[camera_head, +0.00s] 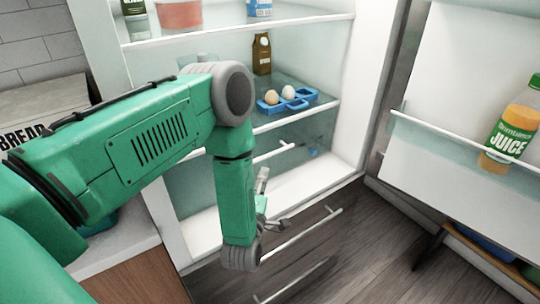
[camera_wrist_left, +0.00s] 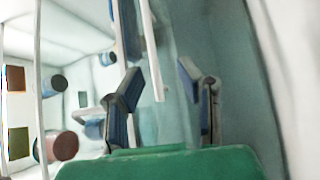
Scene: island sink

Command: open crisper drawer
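The crisper drawer (camera_head: 300,142) is a clear, pale bin low in the open fridge, under the glass shelf. Its white bar handle (camera_head: 272,153) shows partly in the head view, with my arm covering its left part. My left gripper (camera_head: 273,203) is low in front of the fridge, below the handle in the picture, with its fingers spread. In the left wrist view my left gripper (camera_wrist_left: 167,95) has its two fingers wide apart. A white bar (camera_wrist_left: 152,50) shows between them, seemingly the handle; no contact is visible. My right gripper is not in view.
A blue egg tray (camera_head: 300,104) with eggs and a brown bottle (camera_head: 262,54) stand on the shelf above the drawer. The fridge door (camera_head: 440,150) is open at the right, holding a juice bottle (camera_head: 510,135). Lower cabinet handles (camera_head: 300,237) lie below the fridge.

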